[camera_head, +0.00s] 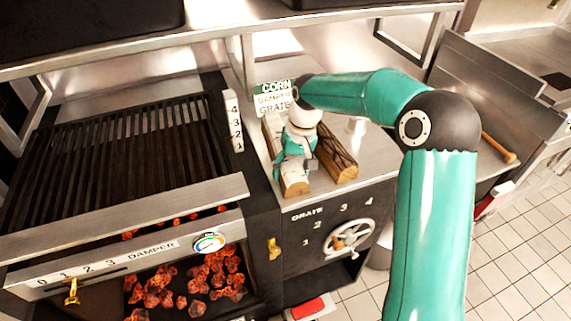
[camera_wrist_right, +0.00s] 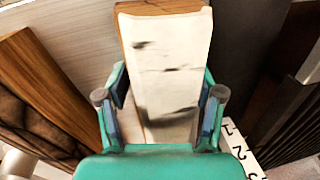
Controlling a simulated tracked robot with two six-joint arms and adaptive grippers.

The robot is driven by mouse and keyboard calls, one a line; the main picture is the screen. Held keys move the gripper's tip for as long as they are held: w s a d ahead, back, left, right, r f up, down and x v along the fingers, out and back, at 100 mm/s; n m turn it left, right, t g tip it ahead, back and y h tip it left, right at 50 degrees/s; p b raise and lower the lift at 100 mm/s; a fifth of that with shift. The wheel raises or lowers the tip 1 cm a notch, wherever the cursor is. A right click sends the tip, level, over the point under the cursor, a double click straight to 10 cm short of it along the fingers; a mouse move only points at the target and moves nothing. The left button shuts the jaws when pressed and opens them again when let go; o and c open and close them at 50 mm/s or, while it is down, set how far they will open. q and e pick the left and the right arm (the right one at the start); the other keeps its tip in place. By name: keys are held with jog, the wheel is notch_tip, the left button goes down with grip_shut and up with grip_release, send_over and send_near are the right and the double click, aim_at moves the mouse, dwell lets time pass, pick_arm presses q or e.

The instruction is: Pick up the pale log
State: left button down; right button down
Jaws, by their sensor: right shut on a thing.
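The pale log (camera_head: 294,187), with whitish, dark-flecked bark and a tan cut end, lies on the steel counter (camera_head: 375,160) right of the grill. It also fills the middle of the right wrist view (camera_wrist_right: 168,60). My right gripper (camera_head: 294,160) comes down on it from above and is shut on it, one finger along each side. Both fingers of this gripper (camera_wrist_right: 163,108) show against the log's sides in the wrist view. The arm hides part of the log in the head view. I cannot see a gap under it. My left gripper is out of view.
A darker brown log (camera_head: 338,160) lies close on the right of the pale one. A number plate marked 1 to 4 (camera_head: 234,120) stands on the left beside the grill (camera_head: 130,150). A lettered sign (camera_head: 271,100) stands behind. Glowing coals (camera_head: 165,290) lie below the grill.

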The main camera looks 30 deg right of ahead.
jog(key=shift+r, duration=0.6)
notch_tip(320, 180, up, 19)
jog(key=p, duration=0.1)
jog(key=shift+r+p, duration=0.2)
jog(key=shift+p, duration=0.2)
